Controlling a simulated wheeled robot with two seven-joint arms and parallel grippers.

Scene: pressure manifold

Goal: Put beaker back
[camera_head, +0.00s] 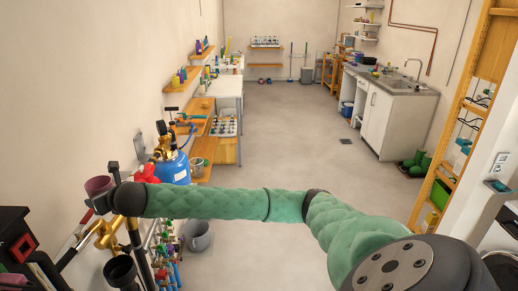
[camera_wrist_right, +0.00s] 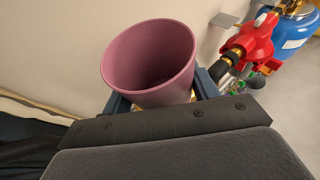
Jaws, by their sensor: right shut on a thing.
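The beaker is a plain mauve cup (camera_head: 98,185), upright or slightly tilted, at the far left of the head view. My right arm reaches across to it from the lower right. My right gripper (camera_head: 101,200) is shut on the beaker. In the right wrist view the beaker (camera_wrist_right: 145,75) stands mouth up between the dark blue fingers (camera_wrist_right: 161,100), and it looks empty. Its lower part is hidden behind the gripper body. My left gripper is not in view.
Brass fittings (camera_head: 107,236) and a pipe manifold with coloured valves (camera_head: 163,250) are close below the gripper. A red valve (camera_wrist_right: 250,42) and blue gas cylinder (camera_head: 174,168) stand beside it. A grey bucket (camera_head: 197,236) is on the floor. The middle floor is clear.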

